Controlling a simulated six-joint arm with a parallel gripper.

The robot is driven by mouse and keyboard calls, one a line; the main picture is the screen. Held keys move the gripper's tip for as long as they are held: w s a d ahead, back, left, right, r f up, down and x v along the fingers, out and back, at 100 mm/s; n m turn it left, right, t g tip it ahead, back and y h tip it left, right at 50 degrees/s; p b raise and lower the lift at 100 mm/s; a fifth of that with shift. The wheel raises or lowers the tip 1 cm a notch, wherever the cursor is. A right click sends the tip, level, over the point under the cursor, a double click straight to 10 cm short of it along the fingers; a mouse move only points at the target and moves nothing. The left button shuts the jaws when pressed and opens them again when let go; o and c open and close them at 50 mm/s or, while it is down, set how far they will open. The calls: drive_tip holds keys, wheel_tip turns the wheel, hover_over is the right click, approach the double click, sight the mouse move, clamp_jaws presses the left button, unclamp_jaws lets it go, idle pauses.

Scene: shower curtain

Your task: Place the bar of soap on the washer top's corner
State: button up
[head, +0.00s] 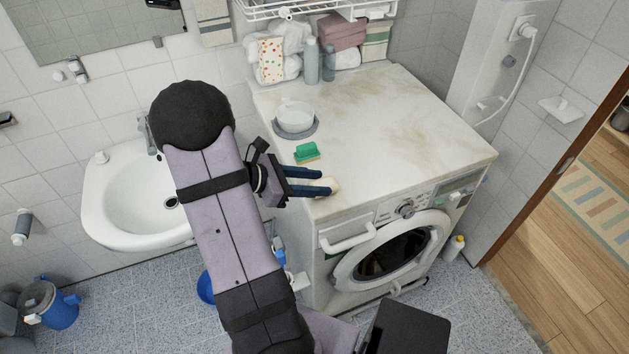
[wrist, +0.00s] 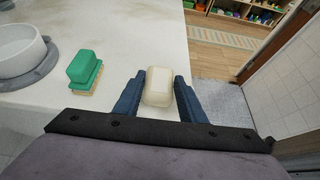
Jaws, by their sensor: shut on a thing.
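The cream bar of soap (wrist: 158,88) is between the two dark blue fingers of my gripper (wrist: 159,92) in the wrist view. My gripper (head: 322,184) is shut on the soap, which also shows at the fingertips in the head view (head: 333,186). The soap is over the near left corner of the washer top (head: 400,140). I cannot tell whether it touches the surface. The washer top is pale and stained, and also shows in the wrist view (wrist: 130,45).
A white bowl (head: 295,115) on a grey dish stands farther back. Bottles (head: 312,62) and towels (head: 342,32) stand at the back edge. The middle and right of the washer top are clear.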

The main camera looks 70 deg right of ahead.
drive_tip(key=shift+f, duration=0.1)
drive_tip(key=shift+f, duration=0.15)
drive_tip(key=o, duration=1.1)
drive_tip(key=shift+r, duration=0.25)
drive_tip(key=b+v, duration=0.3)
drive_tip(key=v, duration=0.9)
